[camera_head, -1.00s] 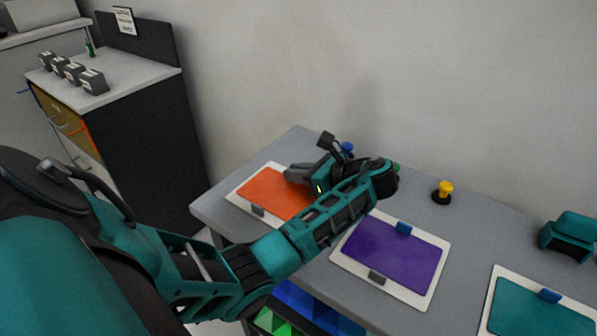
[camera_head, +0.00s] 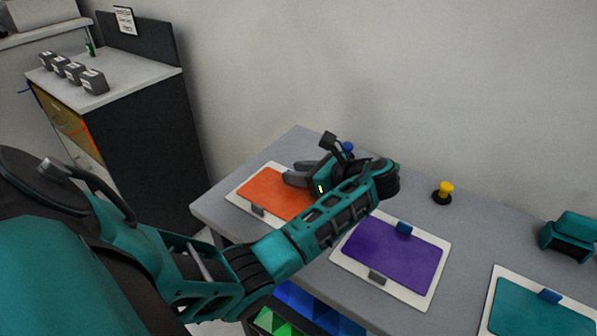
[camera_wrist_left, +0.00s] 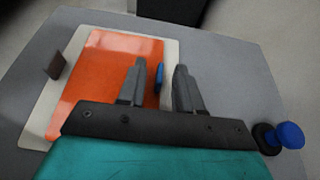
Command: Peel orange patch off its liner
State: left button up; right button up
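The orange patch (camera_head: 266,193) lies flat on its white liner (camera_head: 234,195) at the left end of the grey table. In the left wrist view the patch (camera_wrist_left: 100,85) has a blue tab (camera_wrist_left: 159,78) at its right edge and a dark tab (camera_wrist_left: 57,66) at its left. My left gripper (camera_head: 288,175) is over the patch's right side. In the wrist view its two fingers (camera_wrist_left: 160,67) are apart, with the blue tab seen between them and no visible contact. The head view hides the blue tab behind the gripper. My right gripper is not in view.
A purple patch (camera_head: 392,254) and a teal patch (camera_head: 540,312) lie on liners to the right. A wall backs the table.

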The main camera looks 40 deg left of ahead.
pick_arm(q)
jog(key=v, duration=1.2)
jog(key=shift+w+d+r, duration=0.1)
jog(key=shift+d+r, duration=0.05)
jog(key=shift+d, duration=0.15)
